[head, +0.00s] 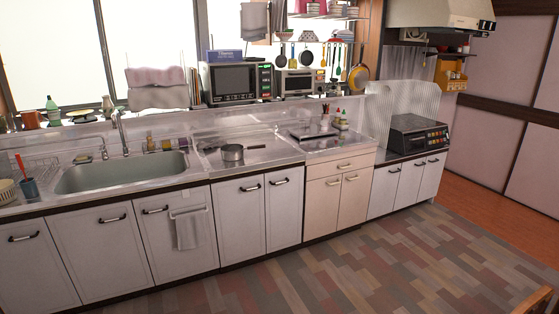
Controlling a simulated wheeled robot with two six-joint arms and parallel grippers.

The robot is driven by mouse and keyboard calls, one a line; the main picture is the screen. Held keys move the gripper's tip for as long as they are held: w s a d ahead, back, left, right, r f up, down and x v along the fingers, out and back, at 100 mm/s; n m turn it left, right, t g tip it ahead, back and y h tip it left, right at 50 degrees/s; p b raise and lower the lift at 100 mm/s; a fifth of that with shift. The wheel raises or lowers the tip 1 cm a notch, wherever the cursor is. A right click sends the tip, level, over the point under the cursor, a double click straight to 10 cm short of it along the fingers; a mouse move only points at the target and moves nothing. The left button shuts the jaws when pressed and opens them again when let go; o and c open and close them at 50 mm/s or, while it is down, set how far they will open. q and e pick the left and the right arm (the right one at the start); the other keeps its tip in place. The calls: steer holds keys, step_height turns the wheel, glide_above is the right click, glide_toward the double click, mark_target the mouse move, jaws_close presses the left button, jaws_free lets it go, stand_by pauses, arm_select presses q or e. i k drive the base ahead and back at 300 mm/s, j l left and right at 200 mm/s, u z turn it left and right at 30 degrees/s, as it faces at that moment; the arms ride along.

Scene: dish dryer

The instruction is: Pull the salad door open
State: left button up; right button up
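Nothing in the head view is marked as a salad door, and I cannot tell which door that is. A row of white cabinet doors runs under the counter, such as one below the sink (104,252) and one right of the towel (238,222). They have dark handles near the top and look closed. A beige cabinet (338,196) with a drawer above two doors stands right of them, also closed. More white doors (407,186) are at the right end, closed. Neither of my grippers shows.
The counter holds a sink (120,176), a saucepan (232,153) and a black stove (418,133). A towel (190,229) hangs on one cabinet door. The patterned floor (330,270) before the cabinets is clear. A brown wooden edge (536,302) shows at the bottom right.

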mark_target(284, 189)
steer(key=i, duration=1.85)
